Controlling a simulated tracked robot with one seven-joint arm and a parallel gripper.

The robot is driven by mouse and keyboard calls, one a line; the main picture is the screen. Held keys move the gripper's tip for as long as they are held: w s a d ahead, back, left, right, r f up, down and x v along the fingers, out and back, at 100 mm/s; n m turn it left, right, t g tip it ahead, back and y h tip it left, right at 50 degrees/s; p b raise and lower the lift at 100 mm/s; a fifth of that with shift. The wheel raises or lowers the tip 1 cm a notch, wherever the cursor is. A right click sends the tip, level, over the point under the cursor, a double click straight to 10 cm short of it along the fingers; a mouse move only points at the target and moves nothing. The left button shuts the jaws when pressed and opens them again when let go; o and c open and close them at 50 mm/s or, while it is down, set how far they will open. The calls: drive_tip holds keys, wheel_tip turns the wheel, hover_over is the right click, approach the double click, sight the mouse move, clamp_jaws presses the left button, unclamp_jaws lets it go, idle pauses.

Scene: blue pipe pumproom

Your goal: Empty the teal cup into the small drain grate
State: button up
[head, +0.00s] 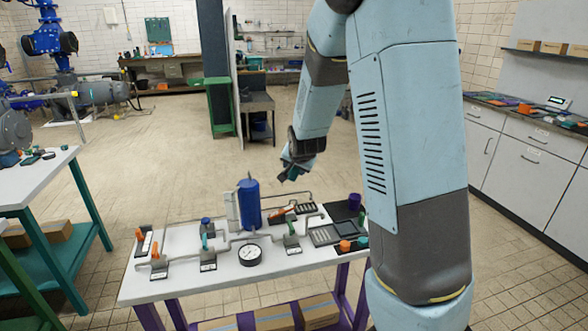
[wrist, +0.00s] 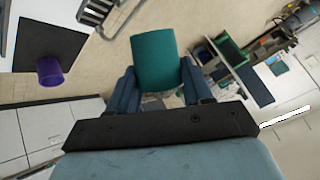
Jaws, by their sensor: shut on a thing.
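The teal cup (wrist: 155,60) is between the two fingers of my gripper (wrist: 160,85) in the wrist view, seen from its side. My gripper is shut on it. In the head view my gripper (head: 292,168) hangs in the air above and behind the far edge of the white table; the cup is hard to pick out there. The cup's inside is hidden. A small dark slotted plate (head: 307,208) lies near the table's back edge, and a larger grey gridded tray (head: 325,235) lies nearer; I cannot tell which is the drain grate.
A purple cup (head: 354,202) stands on a dark mat at the table's right; it also shows in the wrist view (wrist: 48,70). A blue tank (head: 249,204), pipes, levers and a gauge (head: 250,254) crowd the table. Open floor lies behind it.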

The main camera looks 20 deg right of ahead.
drive_tip(key=shift+s+a+r+n+t+h, duration=0.1)
drive_tip(key=shift+a+r+n+t+h, duration=0.1)
drive_tip(key=shift+a+r+t+h, duration=0.15)
drive_tip(key=shift+s+a+r+n+t+h, duration=0.1)
drive_tip(key=shift+r+n+t+h, duration=0.15)
drive_tip(key=shift+r+h, duration=0.2)
